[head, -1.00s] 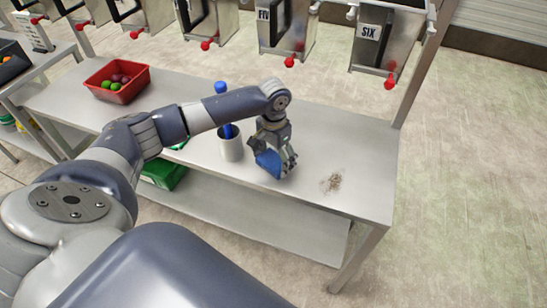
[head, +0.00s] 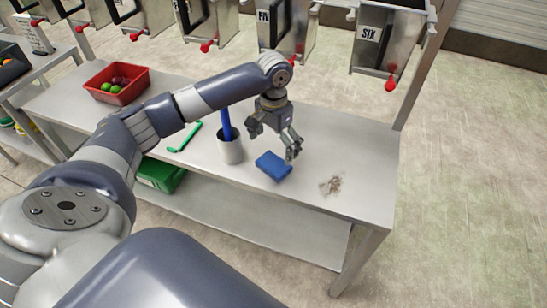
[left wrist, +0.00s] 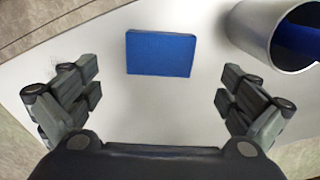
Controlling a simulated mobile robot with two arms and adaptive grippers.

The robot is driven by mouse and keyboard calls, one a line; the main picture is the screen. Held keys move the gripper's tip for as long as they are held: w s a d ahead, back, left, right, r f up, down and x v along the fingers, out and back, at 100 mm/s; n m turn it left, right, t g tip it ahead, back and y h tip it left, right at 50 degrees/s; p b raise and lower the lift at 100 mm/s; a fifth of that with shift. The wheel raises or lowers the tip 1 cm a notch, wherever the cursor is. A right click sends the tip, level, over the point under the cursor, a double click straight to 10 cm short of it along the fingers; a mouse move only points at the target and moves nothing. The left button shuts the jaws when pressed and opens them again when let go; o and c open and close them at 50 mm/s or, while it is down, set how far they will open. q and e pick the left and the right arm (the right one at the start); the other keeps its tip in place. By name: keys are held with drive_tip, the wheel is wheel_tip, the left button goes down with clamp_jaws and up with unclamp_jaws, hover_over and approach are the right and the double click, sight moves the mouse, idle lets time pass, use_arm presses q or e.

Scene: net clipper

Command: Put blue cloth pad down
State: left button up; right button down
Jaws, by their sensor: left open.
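The blue cloth pad (head: 273,166) lies flat on the steel table (head: 330,150), right of the grey cup. It also shows in the left wrist view (left wrist: 160,54), lying between and beyond my open fingers, apart from both. My left gripper (head: 272,147) is open and empty, a little above the pad. It also shows in the left wrist view (left wrist: 160,103) with its fingers spread wide. My right gripper is in neither view.
A grey cup (head: 230,152) holding a blue-handled tool (head: 225,124) stands close left of the pad. A brown smudge or crumbs (head: 331,185) lies to the right. A green tool (head: 186,138) and a red bin of fruit (head: 101,92) are further left. Dispensers hang above the back edge.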

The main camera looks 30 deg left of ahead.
use_arm(q)
drive_tip(key=shift+r, duration=2.65)
